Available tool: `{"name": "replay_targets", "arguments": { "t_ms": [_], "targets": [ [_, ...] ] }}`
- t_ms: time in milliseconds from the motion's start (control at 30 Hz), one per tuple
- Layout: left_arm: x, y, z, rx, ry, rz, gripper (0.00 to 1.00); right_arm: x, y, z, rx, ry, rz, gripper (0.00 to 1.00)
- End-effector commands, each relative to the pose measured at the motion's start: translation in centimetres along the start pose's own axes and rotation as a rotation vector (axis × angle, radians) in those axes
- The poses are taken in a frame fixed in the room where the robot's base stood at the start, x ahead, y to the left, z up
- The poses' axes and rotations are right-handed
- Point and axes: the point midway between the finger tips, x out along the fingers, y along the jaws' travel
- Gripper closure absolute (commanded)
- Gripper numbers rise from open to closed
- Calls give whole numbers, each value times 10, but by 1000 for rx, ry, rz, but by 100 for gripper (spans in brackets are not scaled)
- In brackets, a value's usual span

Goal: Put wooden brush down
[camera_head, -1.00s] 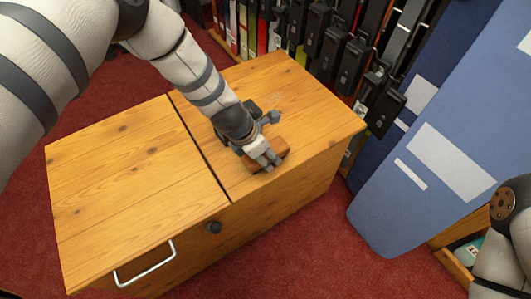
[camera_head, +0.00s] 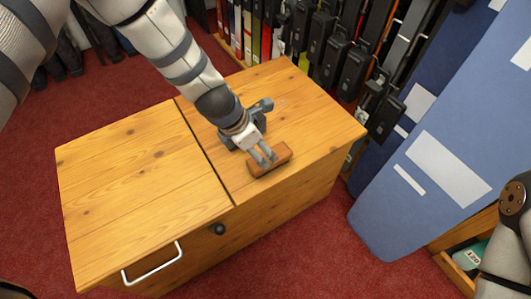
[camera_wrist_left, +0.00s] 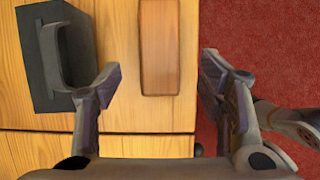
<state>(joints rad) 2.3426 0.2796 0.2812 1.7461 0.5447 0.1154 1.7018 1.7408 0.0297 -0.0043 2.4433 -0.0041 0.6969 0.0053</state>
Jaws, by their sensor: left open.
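The wooden brush (camera_head: 271,163) is a brown block lying on the right half of the wooden cabinet top (camera_head: 310,105), near its front edge. It also shows in the left wrist view (camera_wrist_left: 160,50), between the two fingers and apart from both. My left gripper (camera_head: 265,161) is open at the brush in the head view; in the left wrist view its fingers (camera_wrist_left: 158,92) are spread wide. The brush's underside is hidden. Of my right arm only a part shows at the right edge; its gripper is out of view.
A dark grey handled object (camera_wrist_left: 62,55) stands on the cabinet just left of the brush in the wrist view. Binders and black clips (camera_head: 330,45) hang behind. Blue boards (camera_head: 440,150) lean at right. The cabinet's left half (camera_head: 140,175) is clear.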

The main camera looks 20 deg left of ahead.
Motion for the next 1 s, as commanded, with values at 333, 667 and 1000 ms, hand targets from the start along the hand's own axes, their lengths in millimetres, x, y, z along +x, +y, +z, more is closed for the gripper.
{"name": "replay_targets", "arguments": {
  "t_ms": [333, 667, 1000],
  "targets": [
    [-40, 0, -1, 0, 1, -1, 38, -13, 0, -3, 1, 25, -2, 100],
    [-15, -127, -239, 1127, 329, -344, 38, -12, 0, -3, 2, 24, -2, 100],
    [-112, -250, -397, 2225, -4, -970, 38, -12, 0, -3, 1, 24, -2, 100]
  ]
}}
